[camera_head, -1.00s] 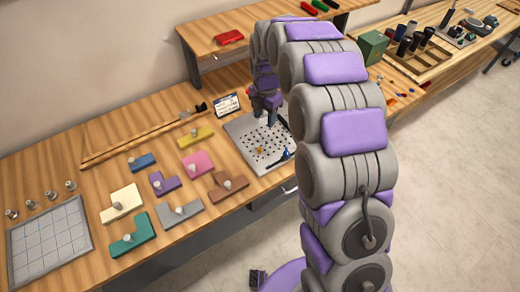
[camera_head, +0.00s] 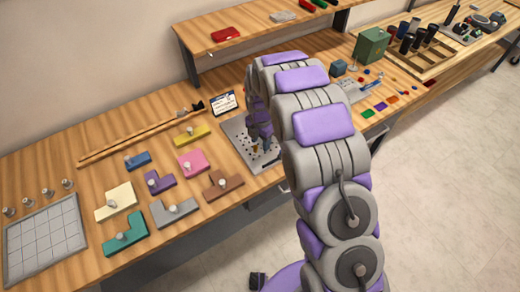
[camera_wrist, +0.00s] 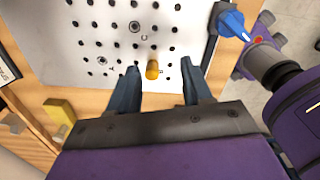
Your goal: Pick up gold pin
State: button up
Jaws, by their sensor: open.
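The gold pin (camera_wrist: 152,69) stands in the perforated metal plate (camera_wrist: 85,22) in the wrist view. My gripper (camera_wrist: 160,78) is open, with its two dark fingers on either side of the pin's position and apart from it. Whether the fingertips are level with the pin or above it I cannot tell. In the head view my gripper (camera_head: 262,145) is over the plate (camera_head: 234,129), and my arm hides part of the plate there. A blue pointed piece (camera_wrist: 231,22) is at the plate's right edge in the wrist view.
A small sign (camera_head: 223,102) stands behind the plate. A yellow block (camera_head: 192,135), a pink block (camera_head: 192,162) and a brown block (camera_head: 223,185) lie to its left. A raised shelf (camera_head: 260,38) is behind, and a green box (camera_head: 371,46) is at the right.

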aim_at(254, 147)
jog(key=a+f, duration=0.2)
jog(key=f, duration=0.1)
jog(key=shift+a, duration=0.65)
jog(key=shift+d+r, duration=0.2)
jog(key=shift+d, duration=1.05)
jog(key=c, duration=0.5)
jog(key=shift+c, duration=1.3)
jog(key=shift+a, duration=0.3)
jog(key=shift+c, duration=0.7)
jog(key=shift+a+f, duration=0.1)
jog(key=shift+a, duration=0.4)
grip_shut()
jog(key=shift+d, duration=0.3)
